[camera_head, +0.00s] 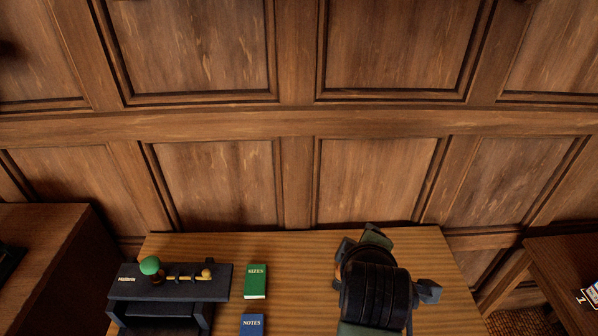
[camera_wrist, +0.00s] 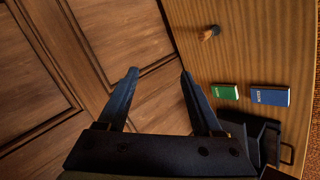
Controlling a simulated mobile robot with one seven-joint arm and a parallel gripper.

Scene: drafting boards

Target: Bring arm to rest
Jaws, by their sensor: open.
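My gripper (camera_wrist: 160,74) is open in the wrist view. Its two dark fingers stand apart, with nothing between them but the panelled wall behind. In the head view my arm's dark end is over the right part of the wooden desk (camera_head: 300,300), and the fingertips cannot be made out clearly.
A dark stand (camera_head: 217,284) holds a green-topped item (camera_head: 150,265) and a yellowish tool (camera_head: 188,278). Beside it lie a green book (camera_head: 256,281) and a blue book (camera_head: 252,324). A small orange-and-dark object (camera_wrist: 209,33) is on the desk. A panelled wall (camera_head: 210,185) is behind.

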